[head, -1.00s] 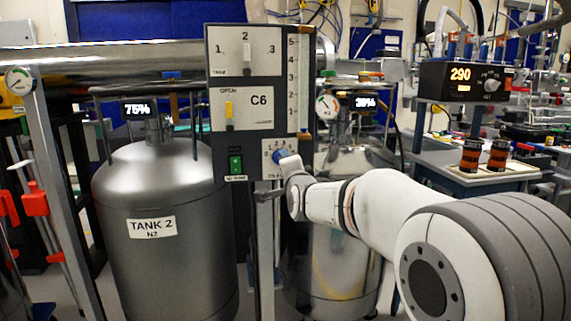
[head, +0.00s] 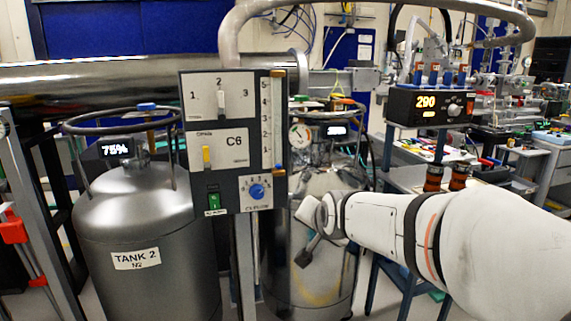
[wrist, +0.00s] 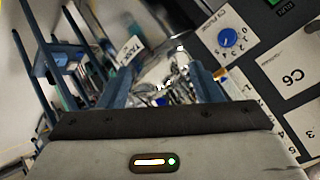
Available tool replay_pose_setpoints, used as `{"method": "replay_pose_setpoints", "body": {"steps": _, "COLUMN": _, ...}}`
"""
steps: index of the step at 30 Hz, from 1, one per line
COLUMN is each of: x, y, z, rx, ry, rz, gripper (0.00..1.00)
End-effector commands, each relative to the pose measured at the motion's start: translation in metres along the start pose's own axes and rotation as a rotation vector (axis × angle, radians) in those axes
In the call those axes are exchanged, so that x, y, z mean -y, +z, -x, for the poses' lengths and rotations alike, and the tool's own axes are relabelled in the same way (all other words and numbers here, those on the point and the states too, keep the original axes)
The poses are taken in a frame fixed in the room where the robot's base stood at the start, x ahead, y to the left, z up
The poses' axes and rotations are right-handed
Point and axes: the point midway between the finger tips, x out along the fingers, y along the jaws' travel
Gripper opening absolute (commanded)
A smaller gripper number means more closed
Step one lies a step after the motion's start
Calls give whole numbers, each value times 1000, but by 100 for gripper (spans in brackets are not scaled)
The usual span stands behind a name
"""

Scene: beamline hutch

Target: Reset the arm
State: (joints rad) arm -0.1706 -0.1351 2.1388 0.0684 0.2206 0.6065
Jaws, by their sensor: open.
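My arm reaches in from the lower right of the head view. My gripper (head: 308,236) is to the right of and below the control panel (head: 232,120), in front of the shiny right tank. In the wrist view my gripper (wrist: 163,82) has its two blue fingers spread apart, with nothing seen between them. The blue round knob (head: 257,191) at the panel's lower right is clear of my gripper. It also shows in the wrist view (wrist: 228,37), beyond the right finger and not touched.
A grey tank labelled TANK 2 (head: 140,225) stands left of the panel. The shiny right tank (head: 325,270) stands behind my gripper. A black box reading 290 (head: 428,106) and a bench with orange-and-black cylinders are at the right. A large horizontal pipe (head: 120,80) runs behind.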

Motion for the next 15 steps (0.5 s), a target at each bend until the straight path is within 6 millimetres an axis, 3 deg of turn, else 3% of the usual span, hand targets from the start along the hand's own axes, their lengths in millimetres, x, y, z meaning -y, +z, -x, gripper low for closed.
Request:
{"method": "replay_pose_setpoints", "body": {"steps": 1, "x": -4, "y": -8, "z": 32, "rx": 40, "ry": 45, "rz": 46, "gripper": 59}}
{"method": "replay_pose_setpoints", "body": {"steps": 9, "x": -63, "y": 23, "z": 147, "rx": 336, "ry": 249, "rz": 314, "gripper": 59}}
{"method": "replay_pose_setpoints", "body": {"steps": 15, "x": -92, "y": 50, "z": 213, "rx": 536, "ry": 318, "rz": 447, "gripper": 59}}
